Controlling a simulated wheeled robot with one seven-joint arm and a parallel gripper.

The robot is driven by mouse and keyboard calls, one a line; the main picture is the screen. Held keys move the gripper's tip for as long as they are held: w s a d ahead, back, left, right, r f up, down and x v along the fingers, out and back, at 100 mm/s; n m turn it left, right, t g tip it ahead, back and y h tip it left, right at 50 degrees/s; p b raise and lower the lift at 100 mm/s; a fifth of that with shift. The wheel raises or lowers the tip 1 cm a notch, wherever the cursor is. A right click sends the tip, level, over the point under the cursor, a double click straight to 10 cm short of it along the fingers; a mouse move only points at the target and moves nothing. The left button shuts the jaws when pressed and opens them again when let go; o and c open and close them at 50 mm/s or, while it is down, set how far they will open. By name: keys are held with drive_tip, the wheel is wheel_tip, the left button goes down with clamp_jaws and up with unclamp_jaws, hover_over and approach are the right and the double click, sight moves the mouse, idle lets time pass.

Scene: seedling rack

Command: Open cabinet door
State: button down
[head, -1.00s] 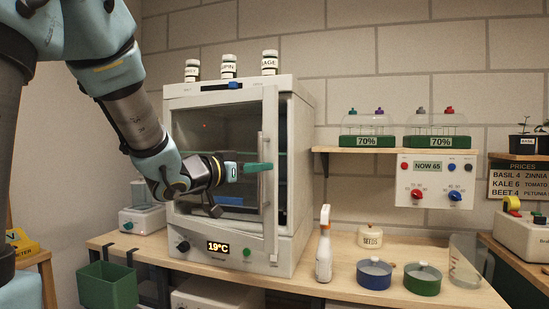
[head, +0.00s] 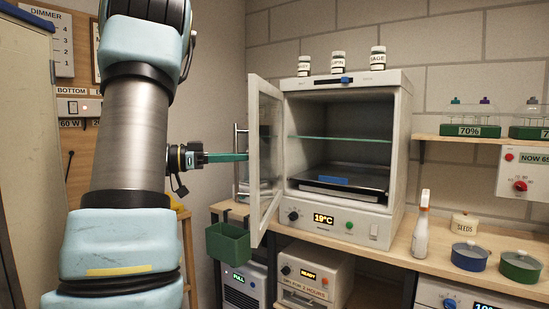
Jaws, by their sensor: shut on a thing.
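The white cabinet (head: 400,150) stands on the wooden bench with its front open. Its glass door (head: 253,150) is swung wide out to the left, seen nearly edge-on. The door's vertical bar handle (head: 237,180) is on the outer face, at the left. My gripper (head: 238,156), with green fingers, is shut on this handle. The exact contact is small and hard to make out. Inside the cabinet are a glass shelf (head: 340,139) and a dark tray (head: 345,180) with a blue strip at its front.
A green bin (head: 228,243) hangs at the bench's left end, below the door. A spray bottle (head: 421,228), a seeds jar (head: 464,226) and lidded pots (head: 470,256) stand right of the cabinet. Labelled jars (head: 338,63) sit on top of it.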

drive_tip(key=w+a, duration=0.3)
drive_tip(key=a, duration=0.3)
drive_tip(key=shift+a, duration=0.35)
drive_tip(key=c, duration=0.9)
unclamp_jaws()
